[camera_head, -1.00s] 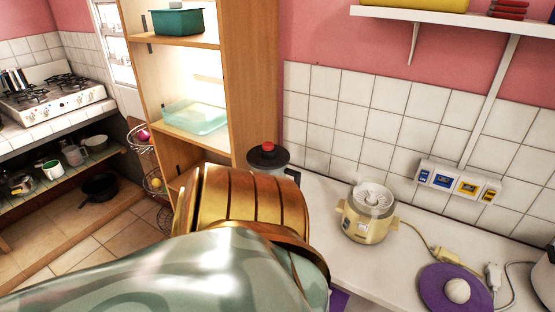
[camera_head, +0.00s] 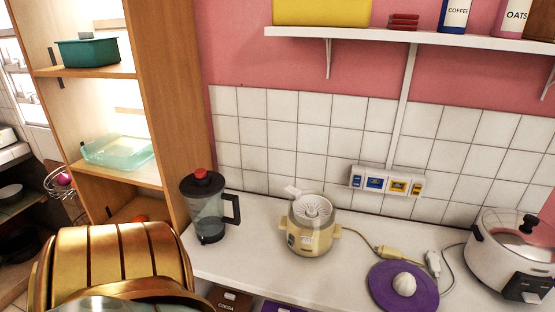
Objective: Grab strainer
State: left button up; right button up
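No thing in view is clearly a strainer. A cream countertop appliance (camera_head: 313,228) stands upright on the white counter near its middle, with a pale slotted, strainer-like top (camera_head: 312,207) and two side handles. A purple disc with a white knob (camera_head: 403,287) lies to its right near the front. A gold banded part of my own arm fills the lower left corner. Neither gripper shows, so no gripper is seen touching anything.
A blender with a red-knobbed lid (camera_head: 209,207) stands left of the cream appliance. A white cooker (camera_head: 512,255) stands at the right. A wooden shelf unit (camera_head: 170,100) rises at the left, and a white wall shelf (camera_head: 430,40) hangs above. Cords cross the counter.

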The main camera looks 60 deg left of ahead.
aim_at(324, 207)
jog(key=u, duration=1.6)
jog(key=i+j+z, duration=0.1)
jog(key=z, duration=0.2)
jog(key=j, duration=0.1)
